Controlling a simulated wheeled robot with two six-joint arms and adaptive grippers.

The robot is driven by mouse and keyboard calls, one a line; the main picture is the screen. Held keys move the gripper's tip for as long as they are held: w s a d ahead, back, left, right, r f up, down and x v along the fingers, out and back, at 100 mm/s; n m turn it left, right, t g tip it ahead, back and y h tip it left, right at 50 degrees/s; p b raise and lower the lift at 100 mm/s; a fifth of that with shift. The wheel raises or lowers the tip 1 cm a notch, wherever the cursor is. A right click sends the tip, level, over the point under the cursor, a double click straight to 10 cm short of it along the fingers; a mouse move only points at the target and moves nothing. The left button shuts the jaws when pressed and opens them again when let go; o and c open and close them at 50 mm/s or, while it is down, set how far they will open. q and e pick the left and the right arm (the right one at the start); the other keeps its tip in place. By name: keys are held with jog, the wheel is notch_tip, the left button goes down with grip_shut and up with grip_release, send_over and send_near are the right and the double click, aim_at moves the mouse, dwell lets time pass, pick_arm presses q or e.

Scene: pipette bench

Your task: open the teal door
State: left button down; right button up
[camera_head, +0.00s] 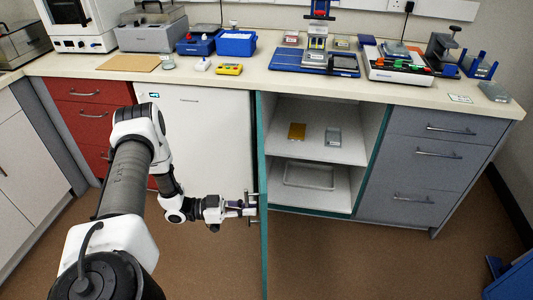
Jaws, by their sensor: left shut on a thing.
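The teal door (263,232) is swung wide open and shows nearly edge-on, standing out from the left side of its cabinet (321,147). My left gripper (248,209) is at the door's left side, shut on the door's handle (255,196). The fingertips and the grip on the handle are small in the view. My right gripper is not in view.
A white panel (205,130) and red drawers (85,112) are behind my left arm. Grey drawers (425,153) stand right of the cabinet. The counter (270,82) carries lab equipment. The brown floor is clear right of the door, with a blue object (513,278) at lower right.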

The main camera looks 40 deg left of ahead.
pick_arm(q)
jog(key=v, duration=0.4)
jog(key=shift+a+p, duration=0.3)
jog(key=shift+p, duration=0.05)
jog(key=c, duration=1.2)
grip_release()
jog(key=v, duration=1.2)
